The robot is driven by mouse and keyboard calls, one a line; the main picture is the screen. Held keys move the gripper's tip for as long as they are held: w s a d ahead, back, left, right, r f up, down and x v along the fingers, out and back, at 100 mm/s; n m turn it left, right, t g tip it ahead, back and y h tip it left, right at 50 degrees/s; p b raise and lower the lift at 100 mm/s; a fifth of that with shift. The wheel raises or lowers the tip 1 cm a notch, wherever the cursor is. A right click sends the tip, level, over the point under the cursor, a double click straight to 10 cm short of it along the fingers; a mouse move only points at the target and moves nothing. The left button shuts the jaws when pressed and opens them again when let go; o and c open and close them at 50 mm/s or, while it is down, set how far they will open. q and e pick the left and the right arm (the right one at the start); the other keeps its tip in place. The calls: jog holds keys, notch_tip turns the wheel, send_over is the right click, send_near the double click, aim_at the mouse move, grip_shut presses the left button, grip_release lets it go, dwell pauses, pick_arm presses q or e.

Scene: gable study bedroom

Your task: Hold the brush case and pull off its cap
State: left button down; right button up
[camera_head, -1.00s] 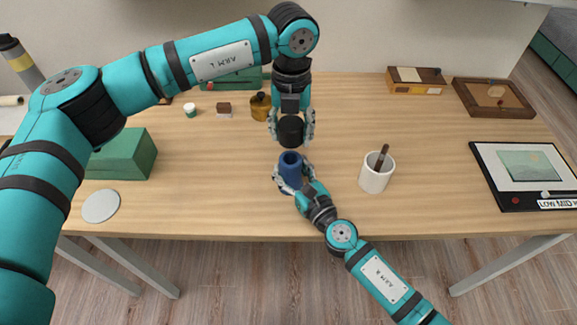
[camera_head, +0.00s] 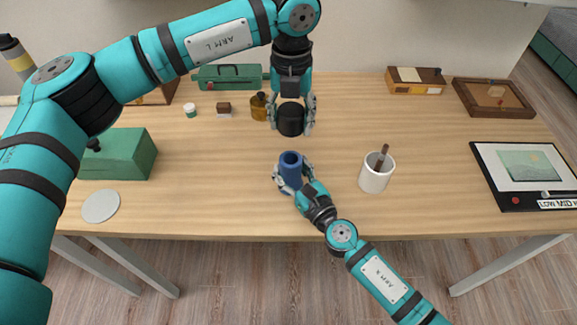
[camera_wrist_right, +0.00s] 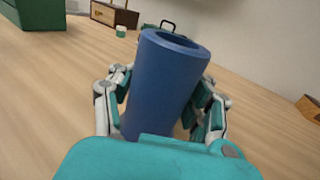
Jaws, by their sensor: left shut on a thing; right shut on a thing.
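The blue brush case (camera_head: 290,167) is upright at the table's middle, with an open round top. It also shows in the right wrist view (camera_wrist_right: 163,90), its rim uncapped and its upper opening dark. My right gripper (camera_head: 290,184) is shut on the case from the front right, one finger on each side. The dark cap (camera_head: 291,119) is between the fingers of my left gripper (camera_head: 292,122), which points down and is shut on it. The cap is above and apart from the case. Whether the case's base touches the table is hard to tell.
A white cup (camera_head: 375,178) with a brush stands right of the case. Green boxes (camera_head: 125,165), an amber bottle (camera_head: 259,107) and a grey disc (camera_head: 101,206) are at the left and back.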

dwell(0.3)
jog(key=o, duration=1.5)
jog(key=v, duration=1.2)
jog(key=shift+s, duration=0.1)
